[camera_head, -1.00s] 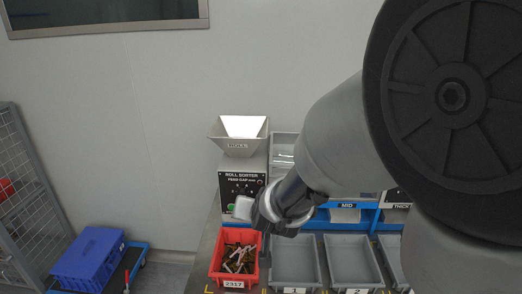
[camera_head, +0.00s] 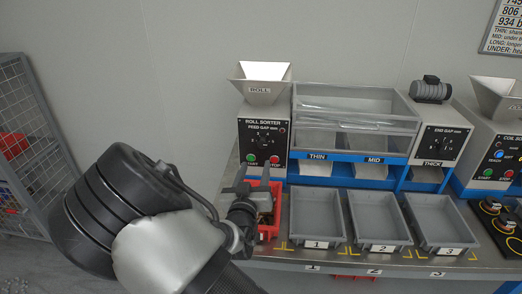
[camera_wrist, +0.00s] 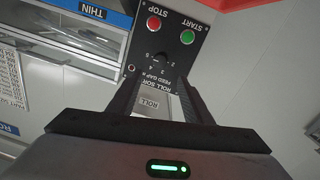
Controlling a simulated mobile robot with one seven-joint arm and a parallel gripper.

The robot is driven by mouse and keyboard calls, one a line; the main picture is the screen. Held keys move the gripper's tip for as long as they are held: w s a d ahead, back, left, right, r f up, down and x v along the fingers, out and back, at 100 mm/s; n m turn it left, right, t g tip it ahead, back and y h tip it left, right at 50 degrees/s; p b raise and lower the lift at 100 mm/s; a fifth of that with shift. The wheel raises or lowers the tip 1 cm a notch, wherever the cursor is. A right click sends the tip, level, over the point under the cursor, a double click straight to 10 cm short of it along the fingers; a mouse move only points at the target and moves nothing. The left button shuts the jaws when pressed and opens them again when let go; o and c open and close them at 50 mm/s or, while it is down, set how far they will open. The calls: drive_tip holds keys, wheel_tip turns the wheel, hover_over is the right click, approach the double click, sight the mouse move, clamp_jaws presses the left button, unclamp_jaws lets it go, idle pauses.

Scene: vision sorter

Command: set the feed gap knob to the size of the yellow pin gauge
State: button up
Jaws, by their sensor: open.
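The feed gap knob (camera_head: 264,143) is a small dark knob on the black front panel of the roll sorter (camera_head: 249,160), between a numbered scale and the green and red buttons. It also shows upside down in the wrist view (camera_wrist: 161,59), beyond my fingertips; its pointer is too small to read. My gripper (camera_head: 256,181) is open and empty, in front of and below the panel, over the red bin. In the wrist view its two fingers (camera_wrist: 159,88) stand apart, with the panel's lettering between them. I cannot make out a yellow pin gauge.
The red bin (camera_head: 276,215) holds brown pieces beneath my gripper. Several grey trays (camera_head: 318,243) line the bench to the right. An end gap unit (camera_head: 440,148) and a coil sorter (camera_head: 497,160) stand farther right. A black holder (camera_head: 484,226) lies at the right edge.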

sight(262, 145)
drive_tip(key=w, duration=0.7)
drive_tip(key=w+d, duration=0.1)
drive_tip(key=w, duration=0.3)
drive_tip(key=shift+w+b, duration=0.15)
drive_tip(key=shift+b, duration=0.2)
drive_tip(key=c, duration=1.1)
drive_tip(key=shift+f+n, duration=0.1)
drive_tip(key=shift+n, duration=0.2)
drive_tip(key=n+b, duration=0.1)
drive_tip(key=n, duration=0.4)
drive_tip(key=shift+n, duration=0.3)
drive_tip(key=n, duration=0.5)
drive_tip(key=shift+f+n+y+b, duration=0.1)
drive_tip(key=shift+n+y+b, duration=0.2)
